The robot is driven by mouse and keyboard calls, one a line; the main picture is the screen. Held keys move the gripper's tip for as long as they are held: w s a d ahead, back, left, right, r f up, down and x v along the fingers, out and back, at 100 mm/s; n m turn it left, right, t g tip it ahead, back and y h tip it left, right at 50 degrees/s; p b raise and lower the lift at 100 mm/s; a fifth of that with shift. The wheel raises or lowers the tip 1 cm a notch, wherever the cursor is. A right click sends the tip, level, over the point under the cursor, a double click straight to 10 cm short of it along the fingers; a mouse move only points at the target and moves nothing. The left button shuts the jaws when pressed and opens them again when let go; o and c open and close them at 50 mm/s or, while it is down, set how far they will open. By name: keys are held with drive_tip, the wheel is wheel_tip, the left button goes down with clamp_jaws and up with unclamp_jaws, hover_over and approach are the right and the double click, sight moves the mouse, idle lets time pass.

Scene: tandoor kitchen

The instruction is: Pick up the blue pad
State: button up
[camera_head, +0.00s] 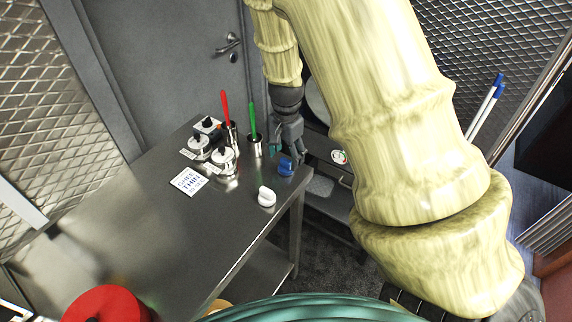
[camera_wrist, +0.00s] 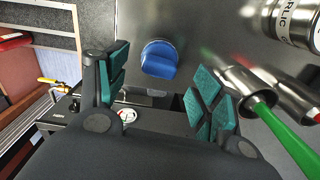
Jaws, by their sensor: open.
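The blue pad (camera_head: 286,166) lies on the steel table (camera_head: 214,228) near its right edge in the head view. In the wrist view the blue pad (camera_wrist: 159,60) shows beyond the fingertips, in line with the gap between the fingers. My gripper (camera_head: 289,137) hangs over the table's right end, just above and behind the pad in the head view. In the wrist view my gripper (camera_wrist: 152,85) is open, with green-faced finger pads apart and nothing between them. Exact height above the table is unclear.
A white pad (camera_head: 266,196) lies nearby. A metal cup with a green-handled tool (camera_head: 252,122) stands close left of the gripper, with a red-handled tool (camera_head: 225,107) beyond. Steel canisters (camera_head: 223,161) and a printed card (camera_head: 188,181) are further left. The front tabletop is mostly clear.

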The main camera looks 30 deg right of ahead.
sight(286, 160)
drive_tip(key=shift+f+p, duration=0.3)
drive_tip(key=shift+f, duration=1.3)
drive_tip(key=c, duration=1.2)
